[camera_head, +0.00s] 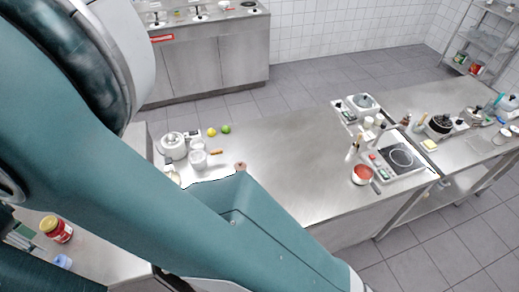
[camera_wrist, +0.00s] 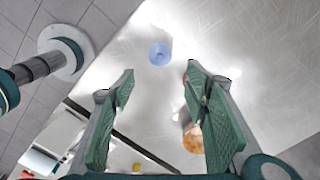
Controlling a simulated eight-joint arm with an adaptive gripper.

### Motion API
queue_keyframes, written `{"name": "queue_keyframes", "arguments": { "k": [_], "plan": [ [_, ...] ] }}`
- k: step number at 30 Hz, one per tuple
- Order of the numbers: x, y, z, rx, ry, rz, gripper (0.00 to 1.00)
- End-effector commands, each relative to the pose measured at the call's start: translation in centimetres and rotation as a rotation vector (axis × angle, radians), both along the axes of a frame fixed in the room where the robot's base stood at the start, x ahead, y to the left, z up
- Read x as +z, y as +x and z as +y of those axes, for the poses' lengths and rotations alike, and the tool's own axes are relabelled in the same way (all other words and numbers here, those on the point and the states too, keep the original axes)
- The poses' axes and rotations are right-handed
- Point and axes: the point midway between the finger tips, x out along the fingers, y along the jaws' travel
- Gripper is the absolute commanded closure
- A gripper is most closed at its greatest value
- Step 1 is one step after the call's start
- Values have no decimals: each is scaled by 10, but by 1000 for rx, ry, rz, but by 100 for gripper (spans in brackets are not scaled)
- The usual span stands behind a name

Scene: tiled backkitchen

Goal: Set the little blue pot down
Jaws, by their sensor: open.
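The little blue pot (camera_wrist: 159,53) is on a bare steel worktop in the wrist view, seen from above as a small round blue shape. What looks like the same pot (camera_head: 62,261) shows at the lower left of the head view, near a jar with a red lid. My gripper (camera_wrist: 159,75) is open and empty, its two green fingers spread wide. The pot lies beyond the fingertips, roughly centred between them, and neither finger touches it. I cannot tell the gap's depth. My arm fills much of the head view, and I cannot make out the gripper there.
The red-lidded jar (camera_head: 57,229) stands close to the pot. In the wrist view a jar with orange contents (camera_wrist: 192,137) is partly behind the right finger. Steel around the pot is clear. A separate long counter (camera_head: 290,150) holds pots, a hotplate and fruit.

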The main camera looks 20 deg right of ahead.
Motion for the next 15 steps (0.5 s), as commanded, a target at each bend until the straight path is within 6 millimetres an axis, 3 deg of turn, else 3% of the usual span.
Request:
{"name": "queue_keyframes", "arguments": {
  "k": [8, 15],
  "plan": [
    [29, 31, -43, 33, 25, -17, 54],
    [70, 71, -111, 94, 59, -51, 54]
  ]
}}
